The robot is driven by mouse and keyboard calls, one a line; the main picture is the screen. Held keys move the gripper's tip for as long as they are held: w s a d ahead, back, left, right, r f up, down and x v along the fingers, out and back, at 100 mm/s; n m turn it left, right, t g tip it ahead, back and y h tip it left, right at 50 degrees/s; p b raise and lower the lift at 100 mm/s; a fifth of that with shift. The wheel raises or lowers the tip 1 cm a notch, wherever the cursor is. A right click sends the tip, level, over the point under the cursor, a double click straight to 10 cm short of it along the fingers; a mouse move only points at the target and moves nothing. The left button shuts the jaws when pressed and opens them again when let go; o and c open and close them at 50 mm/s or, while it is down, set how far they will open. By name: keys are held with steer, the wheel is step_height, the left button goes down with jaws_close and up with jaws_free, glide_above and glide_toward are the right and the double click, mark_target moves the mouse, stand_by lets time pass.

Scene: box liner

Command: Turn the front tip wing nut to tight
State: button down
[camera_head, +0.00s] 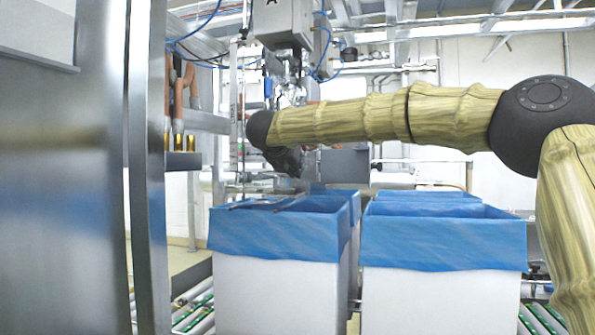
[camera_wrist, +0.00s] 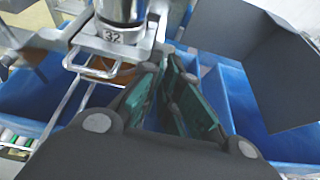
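My gripper (camera_wrist: 167,66) has dark fingers with green pads. In the wrist view its fingertips come close together beside a metal bracket (camera_wrist: 112,52) under a steel cylinder (camera_wrist: 120,9) marked "32". Whether the tips are fully shut, and whether anything is between them, cannot be told. No wing nut can be made out clearly; the front tip is not identifiable. In the head view my gripper (camera_head: 290,162) is a dark shape at the arm's end, below the hanging metal machine head (camera_head: 283,22) and above the left boxes.
White boxes with blue liners stand below, at left (camera_head: 278,275) and right (camera_head: 443,285). A grey panel (camera_wrist: 262,60) is at the right in the wrist view. A tall metal post (camera_head: 148,170) is at left. Roller conveyors (camera_head: 193,313) run beneath the boxes.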

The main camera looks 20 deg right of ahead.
steer(key=shift+f, duration=0.1)
steer(key=c, duration=1.7)
jaws_free()
steer(key=shift+d, duration=0.1)
steer(key=shift+o, duration=0.2)
steer(key=shift+s, duration=0.1)
steer(key=v, duration=1.2)
